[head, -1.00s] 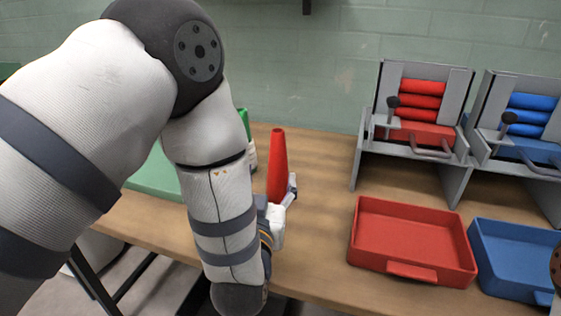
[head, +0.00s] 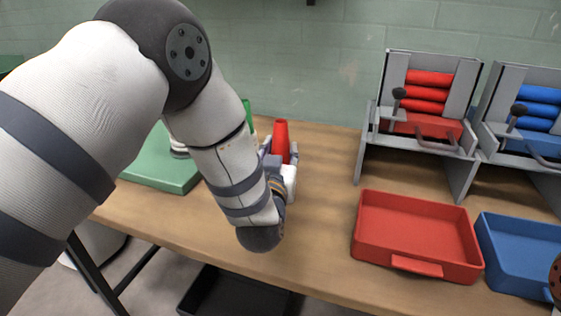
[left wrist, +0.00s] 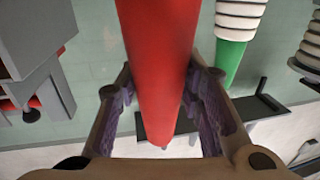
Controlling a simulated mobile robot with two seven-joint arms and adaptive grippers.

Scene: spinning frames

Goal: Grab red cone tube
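The red cone tube (head: 281,140) stands upright on the wooden table, narrow end up; its lower part is hidden by my left gripper (head: 281,162). In the left wrist view the red cone tube (left wrist: 158,70) fills the middle, shown with its narrow end downward. The fingers of my left gripper (left wrist: 162,85) lie on either side of it. They look open around it, with little room at the sides; contact is not clear. My right gripper is not in view.
A red tray (head: 418,238) and a blue tray (head: 520,255) lie at right. Behind them stand grey racks with red tubes (head: 428,92) and blue tubes (head: 535,105). A green base (head: 160,172) is at left. A green cone with white rings (left wrist: 233,45) shows in the wrist view.

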